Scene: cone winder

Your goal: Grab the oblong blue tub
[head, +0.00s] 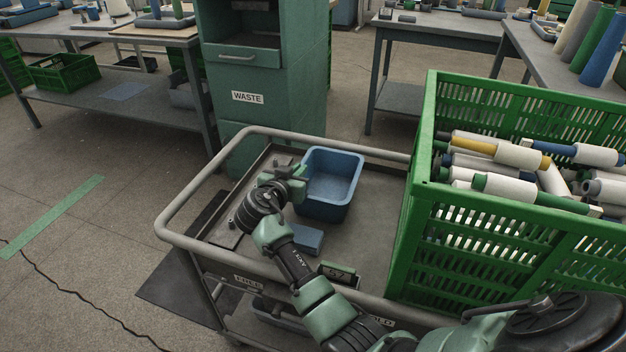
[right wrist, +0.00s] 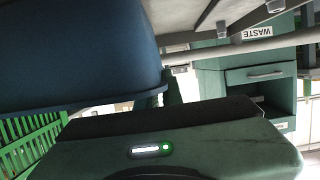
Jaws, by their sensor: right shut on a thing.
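The oblong blue tub (head: 325,211) is upright and empty on the grey cart tray (head: 368,240), left of the green crate. My right gripper (head: 299,172) is at the tub's left rim and is shut on that rim. In the right wrist view the tub's dark blue wall (right wrist: 75,50) fills the upper left, and a gripper finger (right wrist: 173,88) shows against its edge. The exact contact is partly hidden by the gripper body. My left gripper is not in view.
The tall green crate (head: 480,245) full of yarn cones stands right of the tub. A small blue block (head: 308,239) lies in front of it. The cart's rail (head: 205,175) runs around the tray. The green waste cabinet (head: 262,95) stands behind.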

